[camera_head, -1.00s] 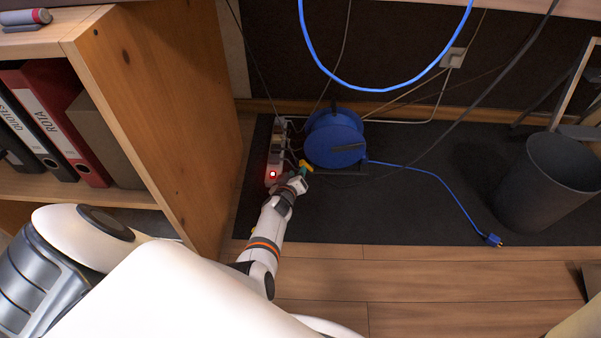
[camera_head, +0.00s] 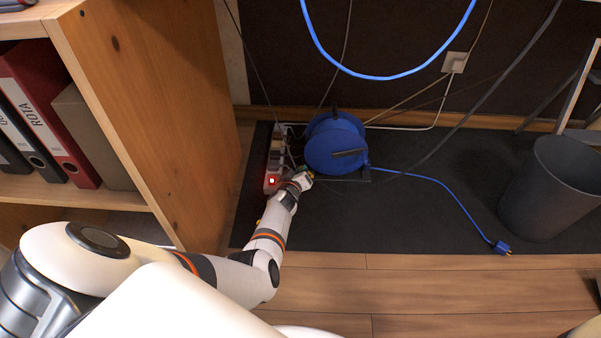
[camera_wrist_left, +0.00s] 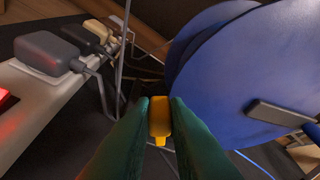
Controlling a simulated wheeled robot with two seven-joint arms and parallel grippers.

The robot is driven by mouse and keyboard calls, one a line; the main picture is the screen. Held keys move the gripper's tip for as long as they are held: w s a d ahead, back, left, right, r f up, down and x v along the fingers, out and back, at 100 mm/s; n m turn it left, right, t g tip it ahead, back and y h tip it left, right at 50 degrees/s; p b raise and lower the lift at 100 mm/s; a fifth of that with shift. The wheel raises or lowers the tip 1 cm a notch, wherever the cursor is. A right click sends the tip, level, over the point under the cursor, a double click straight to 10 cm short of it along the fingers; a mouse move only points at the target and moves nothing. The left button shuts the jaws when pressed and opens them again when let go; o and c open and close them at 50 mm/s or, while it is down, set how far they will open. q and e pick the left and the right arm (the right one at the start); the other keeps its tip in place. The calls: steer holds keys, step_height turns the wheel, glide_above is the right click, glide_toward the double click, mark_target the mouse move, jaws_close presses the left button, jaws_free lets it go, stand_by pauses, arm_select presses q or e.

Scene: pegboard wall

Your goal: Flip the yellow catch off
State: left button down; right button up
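A yellow catch (camera_wrist_left: 160,118) shows in the left wrist view, in front of the blue cable reel (camera_head: 337,142). The green fingers of my left gripper (camera_wrist_left: 159,125) stand on both sides of it and appear to press on it. In the head view, my left gripper (camera_head: 306,178) is low at the near left side of the reel; its fingers and the catch are small and mostly hidden there. The reel fills the upper right of the wrist view (camera_wrist_left: 235,75), with a dark handle (camera_wrist_left: 283,113). My right gripper is out of view.
A power strip (camera_wrist_left: 40,90) with plugs and a lit red switch (camera_head: 271,181) lies left of the reel. A wooden shelf (camera_head: 165,110) stands close on the left. A dark bin (camera_head: 550,190) is at the right. Cables hang above; the mat (camera_head: 400,220) in front is mostly clear.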

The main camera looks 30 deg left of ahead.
arm_select(q)
steer(key=shift+s+a, duration=0.1)
steer(key=shift+s+a+f+n+t, duration=0.15)
steer(key=shift+a+f+n+t, duration=0.2)
steer(key=shift+n, duration=0.15)
steer(key=shift+s+a+f+n+h, duration=0.15)
steer(key=shift+f+n+h, duration=0.25)
steer(key=shift+n, duration=0.1)
steer(key=shift+s+a+f+n+t+b, duration=0.15)
steer(key=shift+a+f+n+t+b, duration=0.15)
steer(key=shift+f+n+t+b, duration=0.4)
steer(key=shift+s+a+f+n+t+h+b, duration=0.1)
steer(key=shift+n+t+h+b, duration=0.1)
steer(key=shift+n+b, duration=0.25)
steer(key=shift+a+f+n+t+h+b, duration=0.1)
steer(key=shift+n+h+b, duration=0.15)
steer(key=shift+n, duration=0.2)
